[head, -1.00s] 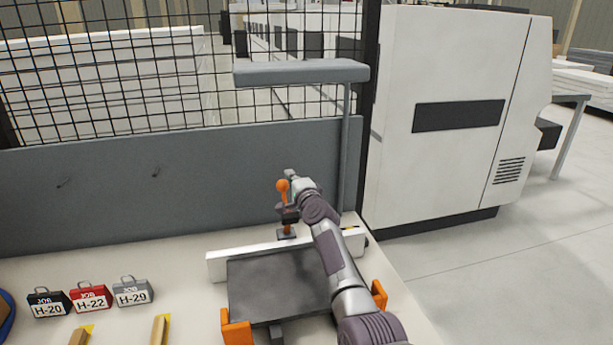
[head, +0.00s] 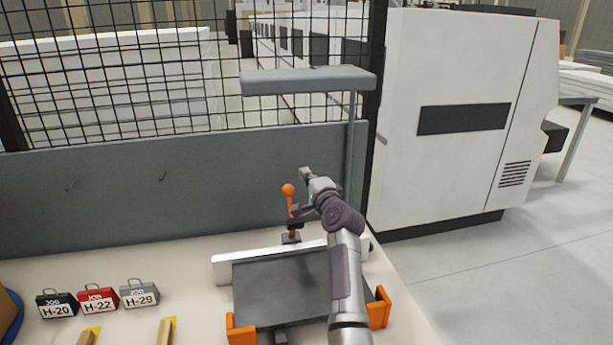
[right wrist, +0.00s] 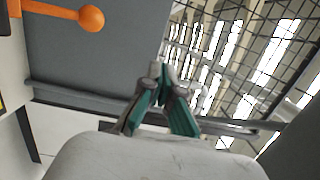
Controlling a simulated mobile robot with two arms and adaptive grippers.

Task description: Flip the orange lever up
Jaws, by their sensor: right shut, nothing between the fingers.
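The orange lever (head: 290,205) stands near upright on a small dark base behind the white rail, with a round orange knob on top. Its knob and part of its shaft also show at the upper left of the right wrist view (right wrist: 90,18). My right gripper (head: 305,172) is just right of and a little above the knob in the head view, apart from it. In the right wrist view its fingertips (right wrist: 157,70) meet, shut with nothing between them. My left gripper is not in view.
A dark plate (head: 280,290) lies in front of the white rail (head: 232,268), between orange clamps (head: 378,310). A grey post (head: 354,160) carries a grey shelf (head: 305,80) behind my arm. Job tags (head: 98,300) stand at the left.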

